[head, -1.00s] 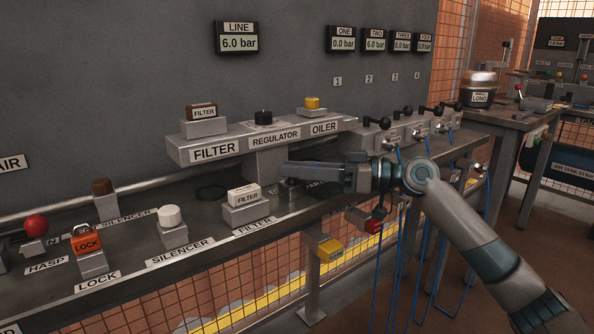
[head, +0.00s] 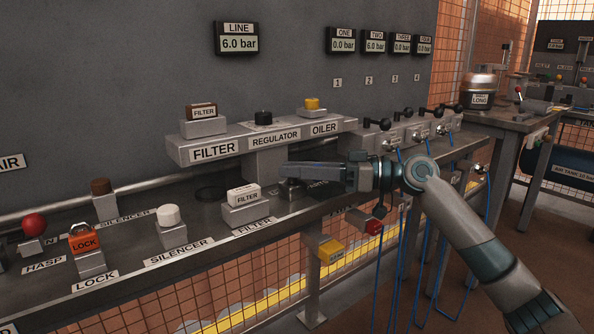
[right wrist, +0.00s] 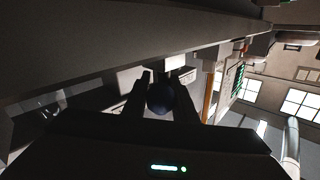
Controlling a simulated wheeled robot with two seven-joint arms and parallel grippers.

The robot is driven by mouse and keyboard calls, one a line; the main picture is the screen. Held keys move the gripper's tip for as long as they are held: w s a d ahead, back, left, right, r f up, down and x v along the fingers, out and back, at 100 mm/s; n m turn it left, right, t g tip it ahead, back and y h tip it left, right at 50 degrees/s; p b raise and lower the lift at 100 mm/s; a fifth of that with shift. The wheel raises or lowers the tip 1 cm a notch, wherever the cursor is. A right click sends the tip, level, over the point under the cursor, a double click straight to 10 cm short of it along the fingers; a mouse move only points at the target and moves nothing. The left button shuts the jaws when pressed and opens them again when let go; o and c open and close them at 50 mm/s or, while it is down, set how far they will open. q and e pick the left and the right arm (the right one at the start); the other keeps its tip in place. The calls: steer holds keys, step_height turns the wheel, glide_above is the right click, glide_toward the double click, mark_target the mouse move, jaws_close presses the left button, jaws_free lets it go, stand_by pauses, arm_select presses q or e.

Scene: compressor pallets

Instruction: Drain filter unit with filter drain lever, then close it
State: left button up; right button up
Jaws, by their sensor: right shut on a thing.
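My right gripper (head: 287,176) reaches in from the right, below the regulator block, and its fingers point left. In the right wrist view its two fingers close on a round dark blue knob (right wrist: 160,98). In the head view the gripper hides this knob, and I cannot tell what lever it belongs to. The filter unit block (head: 213,151) with its FILTER label is left of and above the gripper. A small white FILTER block (head: 243,194) stands on a grey base left of the fingertips. My left gripper is not in view.
The regulator knob (head: 263,118) and yellow oiler cap (head: 312,104) sit above. Black-knobbed levers (head: 385,124) stand along the bench to the right. A red-orange lock (head: 84,239) and white silencer cap (head: 168,214) are at left. Blue hoses (head: 400,265) hang near my arm.

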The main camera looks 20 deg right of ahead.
steer(key=shift+w+d+g+b, duration=0.25)
steer(key=shift+g+b, duration=0.05)
steer(key=shift+b, duration=0.25)
stand_by(3.3)
steer(key=o, duration=1)
steer(key=shift+w+f, duration=0.15)
steer(key=shift+n, duration=0.3)
steer(key=shift+s+d, duration=0.3)
steer(key=shift+d, duration=0.05)
steer(key=p+v, duration=0.2)
steer(key=v, duration=1.4)
steer(key=shift+d+f, duration=0.1)
steer(key=shift+d, duration=0.25)
